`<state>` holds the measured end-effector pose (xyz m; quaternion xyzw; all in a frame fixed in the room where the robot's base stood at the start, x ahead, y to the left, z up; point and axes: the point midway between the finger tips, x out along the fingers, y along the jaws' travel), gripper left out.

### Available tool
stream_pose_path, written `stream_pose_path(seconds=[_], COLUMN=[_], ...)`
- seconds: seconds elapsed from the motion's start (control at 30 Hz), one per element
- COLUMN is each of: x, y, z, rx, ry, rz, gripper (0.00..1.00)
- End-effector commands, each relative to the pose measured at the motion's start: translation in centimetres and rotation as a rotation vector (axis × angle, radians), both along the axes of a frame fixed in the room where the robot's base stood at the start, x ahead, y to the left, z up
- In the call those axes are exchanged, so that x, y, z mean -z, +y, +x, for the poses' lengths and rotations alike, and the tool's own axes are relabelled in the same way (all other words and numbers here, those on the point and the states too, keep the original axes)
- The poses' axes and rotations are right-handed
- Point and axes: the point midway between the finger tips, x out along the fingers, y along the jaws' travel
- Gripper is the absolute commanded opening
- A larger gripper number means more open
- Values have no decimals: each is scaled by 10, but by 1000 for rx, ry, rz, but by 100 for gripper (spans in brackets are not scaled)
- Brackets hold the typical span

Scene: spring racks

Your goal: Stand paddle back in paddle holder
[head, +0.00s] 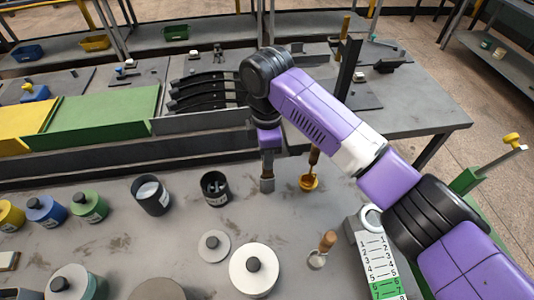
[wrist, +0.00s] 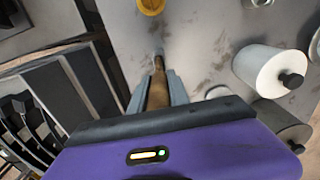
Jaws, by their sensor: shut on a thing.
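My gripper (head: 267,184) points down above the workbench, left of the yellow cup-shaped piece. In the wrist view its grey fingers are shut on a brown wooden handle (wrist: 157,90), which I take to be the paddle. A small pale grey end shows beyond the handle; the rest is hidden in the head view. I cannot tell for sure which thing is the paddle holder. A dark labelled cup (head: 214,189) with something dark inside stands left of my gripper. The yellow piece (head: 308,183) has a brown stick rising from it and also shows in the wrist view (wrist: 151,5).
A dark cup with pale contents (head: 151,194) stands further left. A white cylinder with a black knob (head: 252,272), a small disc (head: 213,246) and a wooden-handled metal tool (head: 326,244) are in front. A numbered board (head: 379,258) stands right. A black-slatted rack (head: 205,93) is behind.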

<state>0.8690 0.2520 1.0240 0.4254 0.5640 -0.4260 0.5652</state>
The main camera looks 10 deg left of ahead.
Motion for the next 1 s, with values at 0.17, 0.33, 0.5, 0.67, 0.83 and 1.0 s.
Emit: stream_pose_path(seconds=[0.17,0.33,0.5,0.67,0.83,1.0], x=[4,7,10,13,16,19], y=[0,0,0,0,0,0], z=[0,0,0,0,0,0], rx=[0,0,0,0,0,0], ry=[0,0,0,1,1,1], rz=[0,1,1,1,1,1], gripper=[0,0,0,0,0,0])
